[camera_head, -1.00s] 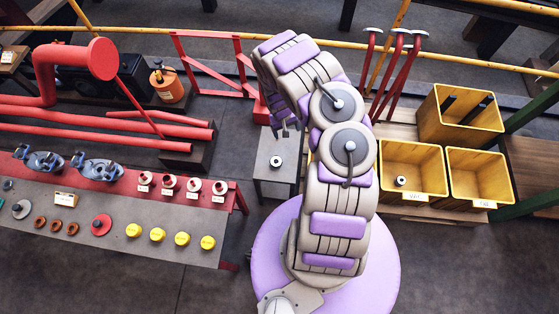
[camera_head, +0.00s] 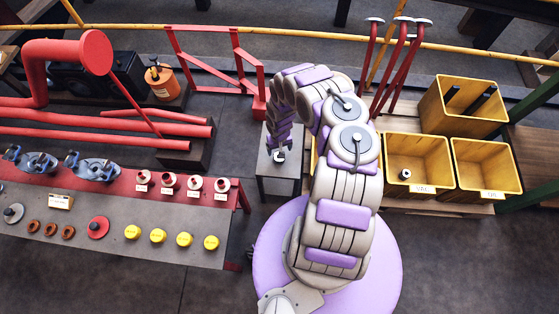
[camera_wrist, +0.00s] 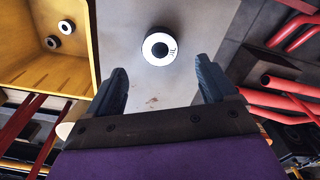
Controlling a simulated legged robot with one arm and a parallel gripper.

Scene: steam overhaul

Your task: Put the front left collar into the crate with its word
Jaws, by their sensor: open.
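A collar, a pale ring with a dark hole (camera_wrist: 171,43), lies on the small grey table (camera_wrist: 190,20) in the wrist view. Small dark letters on its face are too small to read surely. In the head view this collar (camera_head: 280,157) is partly hidden by my gripper (camera_head: 279,146). My gripper (camera_wrist: 160,68) is open and empty, its fingers pointing at the collar, which lies beyond the fingertips. Yellow crates stand to the right: a middle crate (camera_head: 430,150) with one collar inside and a right crate (camera_head: 485,165), both with labels too small to read surely.
A yellow crate (camera_wrist: 85,75) with two collars is at the wrist view's left. A rear crate (camera_head: 463,122) holds dark bars. A workbench (camera_head: 120,215) with several collars and yellow caps is at left. Red pipes (camera_head: 95,130) lie behind it. Red posts (camera_head: 393,70) stand behind the crates.

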